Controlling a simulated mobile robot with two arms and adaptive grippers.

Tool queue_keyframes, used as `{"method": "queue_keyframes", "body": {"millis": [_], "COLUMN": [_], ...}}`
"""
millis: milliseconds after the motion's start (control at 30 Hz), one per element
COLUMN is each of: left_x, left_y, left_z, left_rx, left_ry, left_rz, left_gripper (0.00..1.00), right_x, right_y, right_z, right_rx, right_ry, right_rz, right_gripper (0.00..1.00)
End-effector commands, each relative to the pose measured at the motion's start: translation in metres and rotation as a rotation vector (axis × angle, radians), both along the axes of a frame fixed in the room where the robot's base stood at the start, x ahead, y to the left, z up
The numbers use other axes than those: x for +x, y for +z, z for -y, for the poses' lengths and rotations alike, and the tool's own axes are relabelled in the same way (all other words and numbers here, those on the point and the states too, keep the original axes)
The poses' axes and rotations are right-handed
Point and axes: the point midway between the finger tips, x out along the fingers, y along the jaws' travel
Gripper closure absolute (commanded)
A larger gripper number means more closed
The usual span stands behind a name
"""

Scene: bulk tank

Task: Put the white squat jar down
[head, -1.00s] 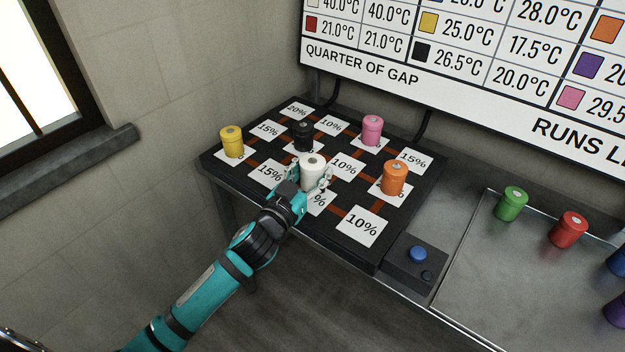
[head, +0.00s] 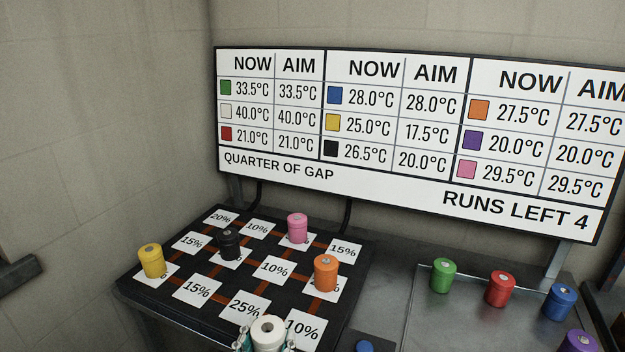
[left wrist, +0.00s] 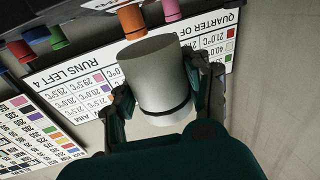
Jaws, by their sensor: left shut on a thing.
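The white squat jar (head: 268,331) is at the bottom edge of the head view, near the 25% and 10% cards at the front of the black card board (head: 215,268). My left gripper (head: 266,346) is shut on it, with a finger on either side. In the left wrist view, the jar (left wrist: 160,72) sits between the fingers of the left gripper (left wrist: 168,95). Its lower part is cut off in the head view, so I cannot tell whether it touches the board. My right gripper is not in view.
Yellow (head: 152,261), black (head: 228,244), pink (head: 297,228) and orange (head: 326,273) jars stand on the board. Green (head: 444,276), red (head: 500,289), blue (head: 560,302) and purple (head: 578,343) jars stand at the right. A wall sign (head: 400,140) reads RUNS LEFT 4.

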Motion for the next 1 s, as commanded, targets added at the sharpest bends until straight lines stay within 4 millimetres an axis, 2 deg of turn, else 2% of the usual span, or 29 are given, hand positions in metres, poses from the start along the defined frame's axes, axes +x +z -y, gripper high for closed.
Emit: {"method": "queue_keyframes", "body": {"millis": [200,400,533,1000], "left_x": [-0.039,-0.072,-0.08,-0.08], "left_y": [-0.005,-0.007,-0.008,-0.008], "left_z": [-0.054,-0.091,-0.099,-0.099], "left_rx": [-0.023,0.004,0.012,0.015], "left_ry": [0.099,0.159,0.17,0.17], "left_rz": [-0.008,-0.006,-0.002,-0.001], "left_gripper": [0.88,0.88,0.88,0.88], "right_x": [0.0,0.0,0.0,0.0], "right_y": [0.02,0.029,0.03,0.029], "right_z": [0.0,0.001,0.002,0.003], "right_rx": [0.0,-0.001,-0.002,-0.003], "right_ry": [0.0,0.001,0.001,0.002], "right_rz": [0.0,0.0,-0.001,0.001], "right_gripper": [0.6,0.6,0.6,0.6]}}
